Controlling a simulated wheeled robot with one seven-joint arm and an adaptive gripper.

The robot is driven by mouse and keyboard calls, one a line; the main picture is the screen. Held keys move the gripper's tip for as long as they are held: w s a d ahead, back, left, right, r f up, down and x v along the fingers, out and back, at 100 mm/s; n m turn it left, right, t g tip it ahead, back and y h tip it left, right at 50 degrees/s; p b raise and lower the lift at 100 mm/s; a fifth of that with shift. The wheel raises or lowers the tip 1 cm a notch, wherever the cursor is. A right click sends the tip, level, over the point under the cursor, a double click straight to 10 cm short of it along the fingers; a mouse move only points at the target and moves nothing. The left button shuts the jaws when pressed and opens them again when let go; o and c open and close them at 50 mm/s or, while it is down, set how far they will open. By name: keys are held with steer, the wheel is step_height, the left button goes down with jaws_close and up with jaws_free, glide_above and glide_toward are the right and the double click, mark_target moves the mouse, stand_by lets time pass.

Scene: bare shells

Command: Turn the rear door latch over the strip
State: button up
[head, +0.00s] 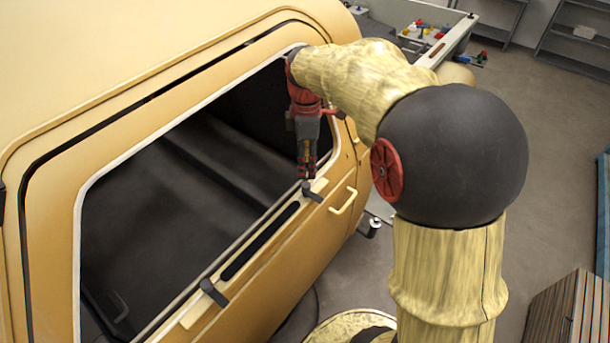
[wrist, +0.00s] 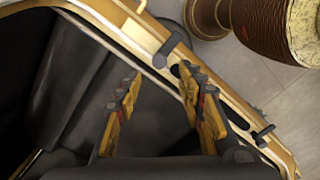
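A dark strip (head: 260,241) lies along the yellow door's sill under the window opening. A dark latch (head: 313,193) sits past its upper right end, and a second dark latch (head: 214,292) past its lower left end. Both point across the sill, off the strip. I cannot tell which is the rear one. The wrist view shows the upper latch (wrist: 172,50) near the right finger and the other latch (wrist: 262,132) farther right. My gripper (head: 307,172) points down just above the upper latch, apart from it. In the wrist view my gripper (wrist: 160,78) has its fingers spread and empty.
A yellow pull handle (head: 343,201) stands out from the door near the upper latch. The window frame (head: 180,112) surrounds a dark interior. A workbench with small coloured parts (head: 425,32) stands behind. A brown slatted box (head: 568,308) stands on the floor at lower right.

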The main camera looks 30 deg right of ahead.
mark_target(306, 185)
steer(key=shift+n, duration=0.3)
steer(key=shift+w+f, duration=0.1)
steer(key=shift+f, duration=0.2)
step_height(306, 185, down, 7)
steer(key=shift+f+p, duration=0.15)
steer(key=shift+p, duration=0.4)
steer(key=shift+c, duration=0.7)
steer(key=c, duration=0.8)
jaws_close()
